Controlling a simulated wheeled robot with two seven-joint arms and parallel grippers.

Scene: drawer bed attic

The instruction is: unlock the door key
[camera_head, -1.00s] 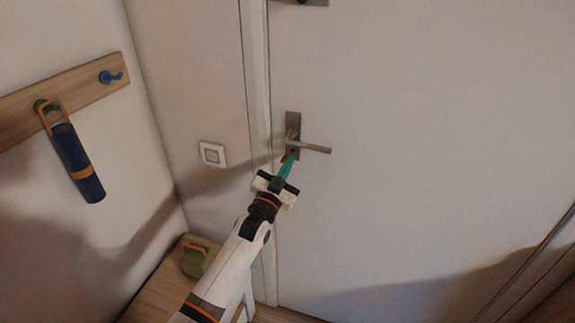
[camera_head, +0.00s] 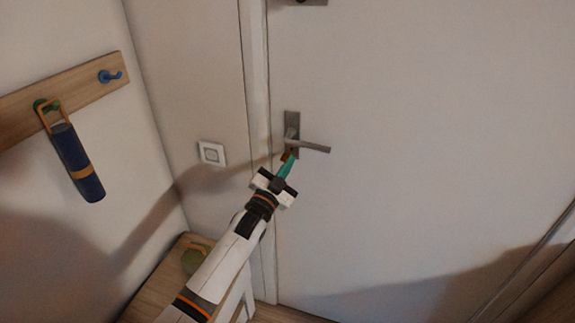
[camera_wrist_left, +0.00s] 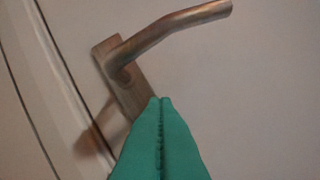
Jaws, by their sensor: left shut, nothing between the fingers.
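The white door (camera_head: 420,130) has a metal lever handle (camera_head: 312,146) on a narrow plate (camera_head: 291,120) near its left edge. The handle (camera_wrist_left: 170,36) and plate (camera_wrist_left: 108,52) also show in the left wrist view. My left gripper (camera_head: 288,165) has green fingers, pressed together and empty. Its tips are at the lower part of the plate, just below the lever; I cannot tell whether they touch it. In the wrist view the shut fingers (camera_wrist_left: 160,103) cover the plate's lower end. A small orange-brown piece (camera_head: 286,156) shows beside the fingertips, perhaps the key. My right gripper is not in view.
A light switch (camera_head: 211,153) is left of the door frame. A low wooden bench (camera_head: 160,280) holds a green object (camera_head: 194,260).

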